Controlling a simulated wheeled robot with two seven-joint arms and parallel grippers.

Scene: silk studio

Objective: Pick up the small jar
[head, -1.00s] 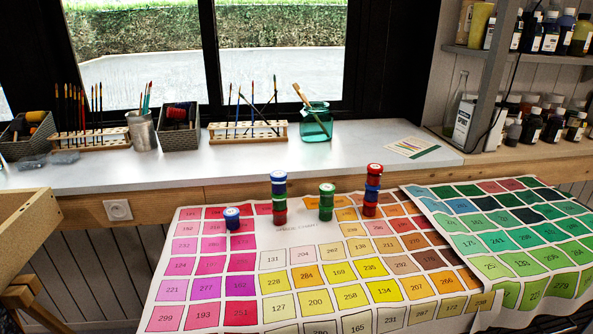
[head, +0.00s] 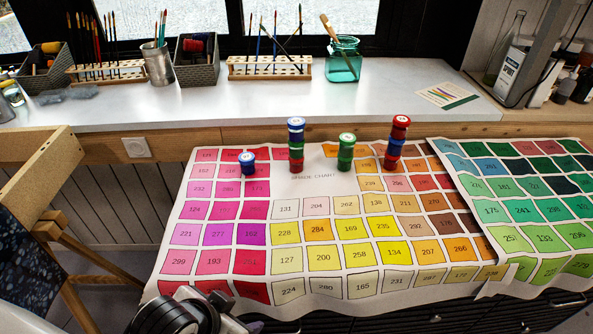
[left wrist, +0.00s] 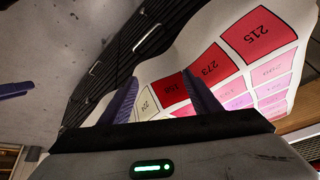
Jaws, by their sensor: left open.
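Small lidded jars stand at the back of the shade chart (head: 320,190). A single blue jar (head: 247,163) with a white-marked lid stands at the left. To its right are a blue-over-red stack (head: 296,145), a short green stack (head: 345,152) and a red-and-blue stack (head: 397,142). I cannot tell which one the task names. My left gripper (head: 195,312) is at the bottom edge of the head view, well in front of the jars. Its fingers (left wrist: 162,78) are open and empty in the left wrist view, near the chart's front edge. No jar shows there.
A green chart (head: 530,205) lies to the right. Behind are a white counter (head: 220,105), brush racks (head: 270,66), a metal cup (head: 158,65), dark baskets (head: 197,65) and a teal glass jar (head: 343,60). A wooden chair-like piece (head: 45,170) stands at the left.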

